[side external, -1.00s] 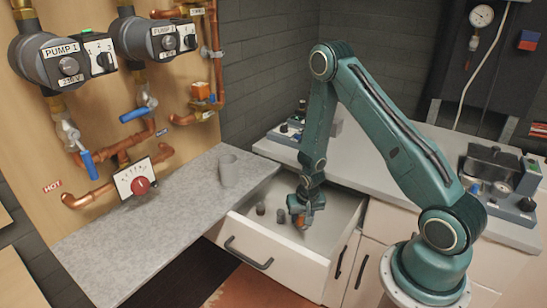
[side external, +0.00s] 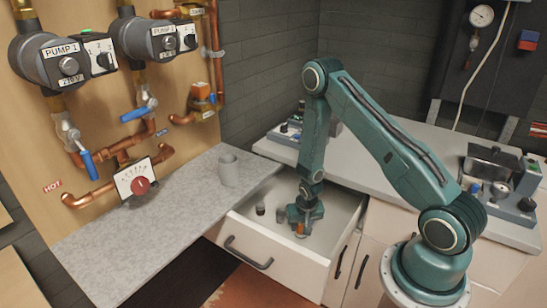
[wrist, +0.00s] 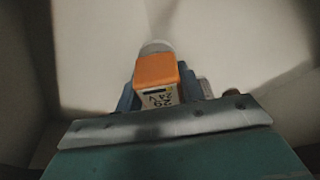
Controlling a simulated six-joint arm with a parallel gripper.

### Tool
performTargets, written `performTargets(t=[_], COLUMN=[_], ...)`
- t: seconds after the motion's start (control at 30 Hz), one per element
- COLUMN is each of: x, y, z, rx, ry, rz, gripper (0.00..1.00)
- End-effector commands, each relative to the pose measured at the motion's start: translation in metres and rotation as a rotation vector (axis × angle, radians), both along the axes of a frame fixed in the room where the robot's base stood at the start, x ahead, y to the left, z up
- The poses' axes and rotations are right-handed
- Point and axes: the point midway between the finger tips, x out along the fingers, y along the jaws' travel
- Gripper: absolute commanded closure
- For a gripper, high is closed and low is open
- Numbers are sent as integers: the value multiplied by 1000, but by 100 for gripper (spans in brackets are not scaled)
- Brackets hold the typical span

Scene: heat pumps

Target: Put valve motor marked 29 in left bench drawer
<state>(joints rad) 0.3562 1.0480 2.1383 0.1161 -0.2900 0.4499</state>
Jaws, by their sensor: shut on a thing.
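The valve motor (wrist: 156,72) has an orange cap and a pale label with dark print that appears to read 29 and 24 V. In the wrist view it sits between the fingers of my gripper (wrist: 158,90), which is shut on it. In the side view my gripper (side external: 301,222) reaches down inside the open bench drawer (side external: 267,258), with the motor (side external: 300,230) low under the fingers. I cannot tell whether the motor touches the drawer floor.
Small dark cylindrical pieces (side external: 260,208) stand in the drawer left of my gripper. A grey cup (side external: 228,170) stands on the grey bench top (side external: 150,225). Pumps and copper pipes are on the left panel; another orange-capped part (side external: 201,91) is on a pipe.

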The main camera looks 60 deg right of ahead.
Motion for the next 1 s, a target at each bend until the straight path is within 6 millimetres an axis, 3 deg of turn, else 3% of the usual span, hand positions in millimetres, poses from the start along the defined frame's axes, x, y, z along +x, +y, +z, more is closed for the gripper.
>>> performTargets(t=[0.13,0.17,0.27,0.73,1.0], x=[0,0,0,0,-3], y=[0,0,0,0,4], z=[-3,-3,-3,1,19], rx=[0,1,1,0,0], ry=[0,1,1,0,0], rz=[0,0,0,0,0], gripper=[90,60,40,40,40])
